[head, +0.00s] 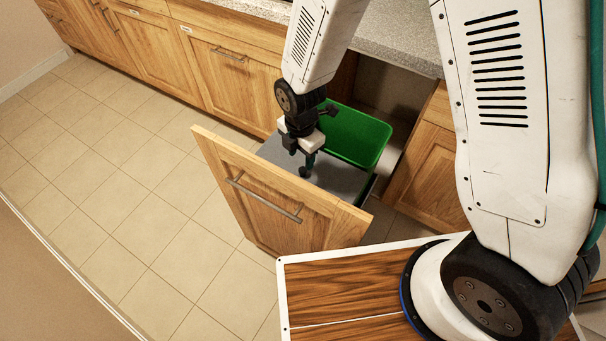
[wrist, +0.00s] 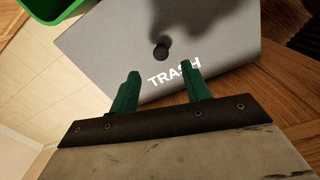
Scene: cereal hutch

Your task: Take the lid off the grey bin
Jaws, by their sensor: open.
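The grey bin sits in a pulled-out wooden drawer, with its flat grey lid (head: 342,178) on top. In the wrist view the lid (wrist: 115,52) reads "TRASH" and has a small dark round knob (wrist: 161,53) standing up near its middle. My gripper (head: 307,168) is over the lid, pointing down. In the wrist view its two green fingers (wrist: 160,82) are apart with nothing between them. The knob appears beyond the fingertips, roughly in line with the gap. I cannot tell the exact height of the fingers above the lid. The bin's walls are mostly hidden.
An open green bin (head: 358,137) stands behind the grey one in the same drawer. The drawer's wooden front (head: 265,200) with its bar handle is on the near side. The grey counter (head: 385,42) overhangs behind. Tiled floor (head: 130,205) to the left is clear.

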